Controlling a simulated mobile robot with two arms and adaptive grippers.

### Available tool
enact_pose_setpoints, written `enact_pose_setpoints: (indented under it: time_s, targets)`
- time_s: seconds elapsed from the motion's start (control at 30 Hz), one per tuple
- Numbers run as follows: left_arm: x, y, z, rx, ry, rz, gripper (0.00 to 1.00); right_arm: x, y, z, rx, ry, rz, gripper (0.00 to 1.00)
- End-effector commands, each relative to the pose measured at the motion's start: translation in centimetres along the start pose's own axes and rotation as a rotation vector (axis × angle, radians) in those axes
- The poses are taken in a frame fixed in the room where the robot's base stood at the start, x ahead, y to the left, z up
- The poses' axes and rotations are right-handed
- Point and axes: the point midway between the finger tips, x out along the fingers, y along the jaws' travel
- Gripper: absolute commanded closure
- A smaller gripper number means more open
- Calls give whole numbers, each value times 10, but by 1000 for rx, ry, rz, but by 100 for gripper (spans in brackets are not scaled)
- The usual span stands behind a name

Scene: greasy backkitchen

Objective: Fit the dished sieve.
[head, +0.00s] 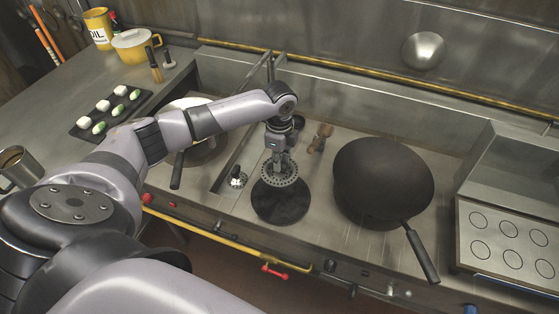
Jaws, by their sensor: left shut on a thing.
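My left gripper (281,160) reaches in over the steel range and is shut on the dished sieve (291,180), a grey round plate with small holes. The sieve is roughly level and overlaps the far part of a dark round area (280,207) in the range top. I cannot tell whether it touches that area or hangs just above it. My gripper hides part of the sieve's far side. My right gripper is not in view.
A black wok (383,178) stands to the right, its handle pointing to the front. A small dark-and-metal fitting (237,179) stands close on the left. A brown-handled thing (320,138) lies behind. A pan (201,151) is partly behind my left arm.

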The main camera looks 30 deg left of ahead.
Motion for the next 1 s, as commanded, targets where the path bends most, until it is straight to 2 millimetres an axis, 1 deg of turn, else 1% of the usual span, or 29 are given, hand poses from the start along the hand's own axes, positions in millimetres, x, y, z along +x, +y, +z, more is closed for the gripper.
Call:
enact_pose_setpoints:
  time_s: [0.03, 0.17, 0.23, 0.7, 0.83, 1.0]
  targets:
    - [-7, 0, 0, 0, 1, -2, 100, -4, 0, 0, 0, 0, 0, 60]
    - [-18, 0, 0, 0, 0, -2, 100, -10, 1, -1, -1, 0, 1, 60]
    - [-21, -1, 0, 0, 1, -3, 100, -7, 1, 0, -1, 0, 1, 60]
    - [-59, -1, 0, 0, 1, -3, 100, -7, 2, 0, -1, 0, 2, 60]
    - [-66, -1, 0, -1, 0, -2, 100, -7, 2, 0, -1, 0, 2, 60]
    - [-68, 0, 0, -1, -1, -1, 100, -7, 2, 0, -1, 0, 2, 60]
